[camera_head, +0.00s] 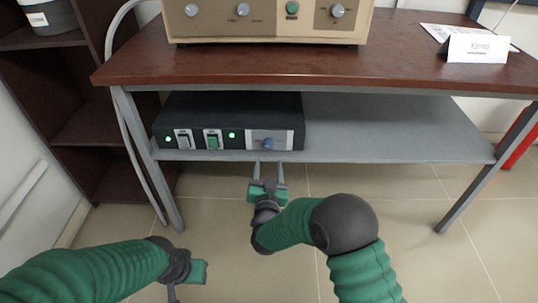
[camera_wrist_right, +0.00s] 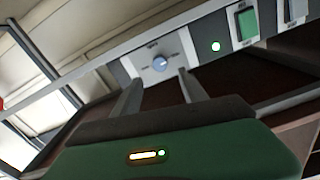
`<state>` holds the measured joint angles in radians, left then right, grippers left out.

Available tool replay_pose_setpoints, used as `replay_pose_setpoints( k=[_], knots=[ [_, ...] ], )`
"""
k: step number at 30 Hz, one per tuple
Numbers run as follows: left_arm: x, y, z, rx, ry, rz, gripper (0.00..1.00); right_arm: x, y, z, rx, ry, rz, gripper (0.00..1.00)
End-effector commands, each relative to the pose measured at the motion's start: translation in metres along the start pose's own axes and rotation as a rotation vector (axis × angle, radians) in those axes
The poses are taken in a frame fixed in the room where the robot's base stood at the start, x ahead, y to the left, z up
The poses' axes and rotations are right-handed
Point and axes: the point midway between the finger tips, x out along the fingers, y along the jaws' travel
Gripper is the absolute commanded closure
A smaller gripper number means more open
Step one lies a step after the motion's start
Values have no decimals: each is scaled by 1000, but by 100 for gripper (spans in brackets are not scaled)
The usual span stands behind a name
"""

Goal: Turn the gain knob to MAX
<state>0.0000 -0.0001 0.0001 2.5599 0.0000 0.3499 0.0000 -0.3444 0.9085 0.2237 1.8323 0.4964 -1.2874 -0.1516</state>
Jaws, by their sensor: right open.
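The likely gain knob is a small blue knob (camera_head: 268,144) on a light panel at the right end of a black box's front (camera_head: 230,110). The knob (camera_wrist_right: 160,62) also shows in the right wrist view; its label is too small to read. My right gripper (camera_head: 268,168) is open and empty, its fingers pointing at the knob from just in front and slightly below. In the right wrist view the gripper's (camera_wrist_right: 158,82) fingers lie either side of the knob's line, apart from it. My left gripper (camera_head: 190,282) is low at the left, partly cut off; its jaws are unclear.
The black box stands on a grey lower shelf (camera_head: 390,125) under a brown tabletop (camera_head: 420,60). It also carries two switches and green lights. A beige unit (camera_head: 265,20) with knobs stands above. Table legs (camera_head: 150,160) flank the shelf; the shelf's right side is clear.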

Motion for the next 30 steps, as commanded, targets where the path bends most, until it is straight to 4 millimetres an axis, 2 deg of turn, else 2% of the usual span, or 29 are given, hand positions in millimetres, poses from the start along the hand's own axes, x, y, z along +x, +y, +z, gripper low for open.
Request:
replay_pose_setpoints(
  k=[1, 6, 9, 14, 21, 30],
  knots=[
    [12, 0, 3, 0, 0, 0, 64, 14, 2, 6, 2, 5, 3, 50],
    [29, 0, 7, 0, 0, 0, 64, 54, 2, 4, 2, 4, 3, 50],
    [35, 0, 8, 0, 0, 0, 64, 70, 1, 4, 2, 2, 2, 50],
    [38, 0, 9, 0, 0, 0, 64, 82, 0, 0, 0, 0, 0, 50],
    [37, 0, 9, 0, 0, 0, 64, 83, 0, -1, 0, 0, 0, 51],
    [37, 0, 9, 0, 0, 0, 64, 82, 0, 0, 0, -1, 0, 90]
  ],
)
